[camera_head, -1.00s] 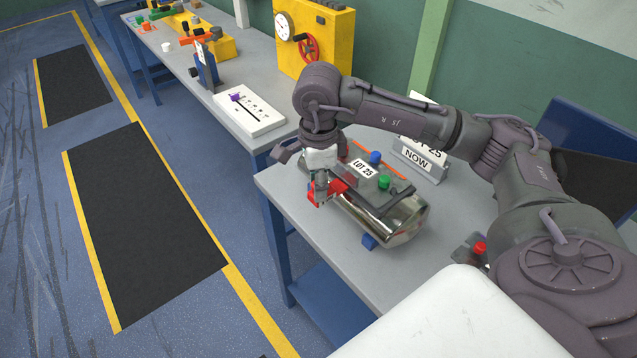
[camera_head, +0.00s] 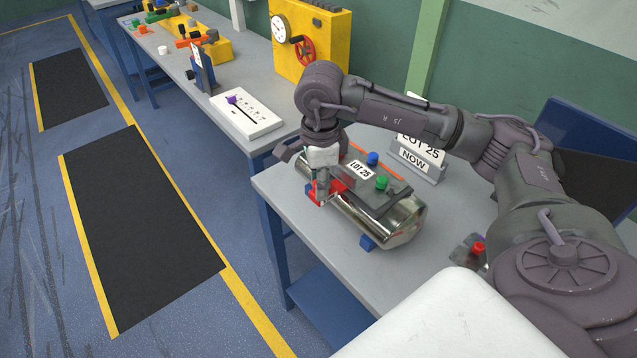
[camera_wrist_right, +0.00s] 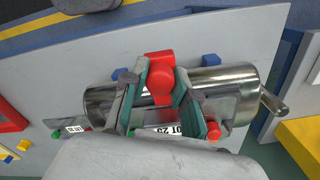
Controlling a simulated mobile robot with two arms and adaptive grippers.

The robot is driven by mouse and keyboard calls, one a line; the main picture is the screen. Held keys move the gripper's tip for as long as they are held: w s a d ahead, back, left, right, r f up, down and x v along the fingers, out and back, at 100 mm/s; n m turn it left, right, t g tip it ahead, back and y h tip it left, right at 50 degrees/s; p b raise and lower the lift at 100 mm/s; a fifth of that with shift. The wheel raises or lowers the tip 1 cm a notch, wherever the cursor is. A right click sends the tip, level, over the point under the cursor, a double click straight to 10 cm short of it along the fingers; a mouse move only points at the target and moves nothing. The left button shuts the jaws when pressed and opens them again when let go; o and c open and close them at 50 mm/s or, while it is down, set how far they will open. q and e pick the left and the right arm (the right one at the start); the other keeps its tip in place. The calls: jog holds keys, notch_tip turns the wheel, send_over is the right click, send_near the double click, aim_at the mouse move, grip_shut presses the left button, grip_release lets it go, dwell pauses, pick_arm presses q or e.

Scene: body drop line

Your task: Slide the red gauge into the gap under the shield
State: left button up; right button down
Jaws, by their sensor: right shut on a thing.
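The red gauge (camera_head: 318,195) is between the fingers of my right gripper (camera_head: 322,186), which is shut on it. The gauge is at the left end of a shiny metal roller (camera_head: 405,222). The grey shield (camera_head: 350,192) with a LOT 25 label lies over the roller. The gap under the shield is hidden, so I cannot tell whether the gauge is in it. My left gripper is not in view.
Blue (camera_head: 373,158) and green (camera_head: 382,183) knobs stand up from the shield area. A LOT 25 NOW sign (camera_head: 420,155) stands behind. A red button (camera_head: 478,249) is at the right. The bench (camera_head: 300,222) is clear in front of the roller.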

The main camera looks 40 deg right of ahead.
jog(key=shift+d, duration=0.8)
dwell(0.5)
jog(key=shift+a, duration=0.2)
dwell(0.7)
jog(key=shift+s+a+b, duration=0.1)
jog(key=shift+a+b, duration=0.3)
jog(key=shift+a, duration=1.1)
jog(key=shift+r, duration=0.1)
notch_tip(320, 180, up, 6)
jog(key=p, duration=0.3)
dwell(0.5)
